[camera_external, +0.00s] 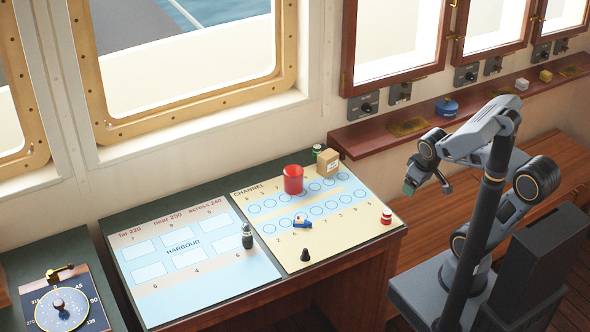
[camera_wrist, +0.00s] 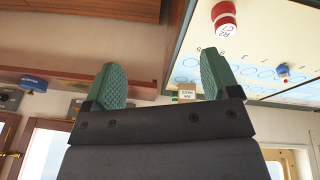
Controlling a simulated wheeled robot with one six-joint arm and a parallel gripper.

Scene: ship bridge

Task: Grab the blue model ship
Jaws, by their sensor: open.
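The blue model ship (camera_external: 301,222), with a white top, sits on the cream channel chart (camera_external: 350,222) on the table. It is small at the right of the wrist view (camera_wrist: 283,71), where the picture is upside down. My gripper (camera_external: 428,186) is raised to the right of the table, well apart from the ship. In the wrist view its two green fingers (camera_wrist: 162,80) are spread with nothing between them held.
On the chart are a red cylinder (camera_external: 293,179), a small red-and-white piece (camera_external: 386,217) and a black cone (camera_external: 305,255). A cardboard box (camera_external: 328,162) and green jar (camera_external: 317,152) stand behind. A dark bottle-like piece (camera_external: 247,236) stands left. A shelf (camera_external: 375,138) runs along the wall.

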